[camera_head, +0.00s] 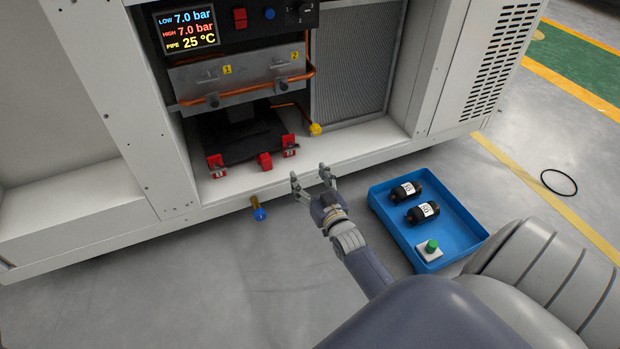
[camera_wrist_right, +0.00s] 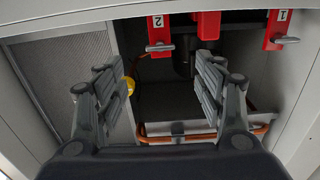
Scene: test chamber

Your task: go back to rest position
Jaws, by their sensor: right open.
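My right gripper (camera_head: 313,187) is open and empty. In the head view it hangs in front of the white cabinet's lower ledge (camera_head: 330,154), left of the blue tray. In the right wrist view its two fingers (camera_wrist_right: 158,95) stand wide apart, facing the cabinet's open bay, with nothing between them. My right arm reaches in from the lower right. My left gripper is not in the head view or the right wrist view.
A blue tray (camera_head: 401,241) on the floor holds two black cylinders (camera_head: 406,191) and a white block with a green button (camera_head: 431,247). Red clamps (camera_head: 265,161) sit in the bay. A blue-tipped yellow part (camera_head: 258,210) is by the cabinet's lower edge. A black ring (camera_head: 574,186) lies right.

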